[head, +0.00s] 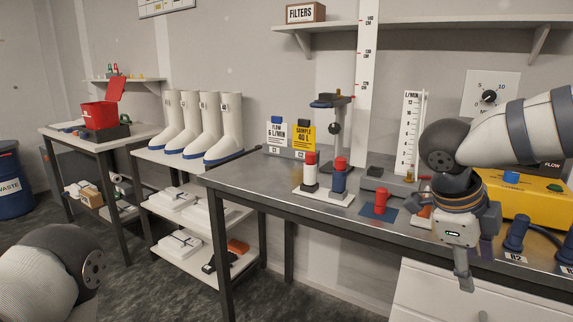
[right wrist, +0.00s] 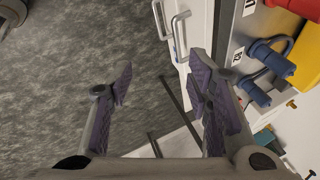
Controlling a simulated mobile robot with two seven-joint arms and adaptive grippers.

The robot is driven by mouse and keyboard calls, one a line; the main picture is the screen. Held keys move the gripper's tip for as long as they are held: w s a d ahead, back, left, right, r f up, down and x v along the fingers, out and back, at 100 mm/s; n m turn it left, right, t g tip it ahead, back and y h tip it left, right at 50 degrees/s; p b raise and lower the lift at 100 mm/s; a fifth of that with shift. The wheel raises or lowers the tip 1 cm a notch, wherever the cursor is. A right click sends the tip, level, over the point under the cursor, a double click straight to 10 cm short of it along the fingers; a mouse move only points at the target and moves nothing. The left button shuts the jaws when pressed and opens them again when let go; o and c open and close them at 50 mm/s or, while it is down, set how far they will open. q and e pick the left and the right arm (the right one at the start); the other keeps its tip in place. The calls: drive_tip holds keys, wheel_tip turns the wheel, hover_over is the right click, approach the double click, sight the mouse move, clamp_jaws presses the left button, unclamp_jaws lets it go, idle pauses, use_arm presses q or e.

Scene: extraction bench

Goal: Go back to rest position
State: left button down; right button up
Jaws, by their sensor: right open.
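My right gripper (head: 466,270) hangs down at the front edge of the metal bench (head: 250,180) in the head view. In the right wrist view its two purple-padded fingers (right wrist: 160,90) are spread apart with nothing between them. The floor and a white drawer front (right wrist: 178,30) lie beyond the fingers. Of my left arm, only a rounded grey and white part shows at the lower left of the head view. My left gripper is out of the picture.
Blue connectors (head: 516,235) and a yellow case (head: 522,203) are close right of my right gripper. White drawers (head: 420,285) are below. The floor at left is clear.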

wheel_tip(320, 180, down, 16)
drive_tip(key=w+d+n+t+h, duration=0.2)
drive_tip(key=n+t, duration=0.1)
drive_tip(key=n, duration=0.7)
drive_tip(key=s+a+f+n+t+y, duration=0.1)
drive_tip(key=s+a+f+n+y, duration=0.1)
drive_tip(key=s+f+n, duration=0.4)
drive_tip(key=s+a+f+n+g+y, duration=0.1)
drive_tip(key=s+a+f+n+g, duration=0.1)
drive_tip(key=s, duration=0.7)
drive_tip(key=s+a+f+n+g+y, duration=0.2)
drive_tip(key=s+f+n, duration=0.3)
drive_tip(key=s, duration=0.4)
drive_tip(key=s+a+f+n+g+y, duration=0.2)
drive_tip(key=s+a+f+n, duration=0.1)
drive_tip(key=s, duration=0.7)
drive_tip(key=shift+f+n, duration=0.25)
drive_tip(key=shift+n, duration=0.35)
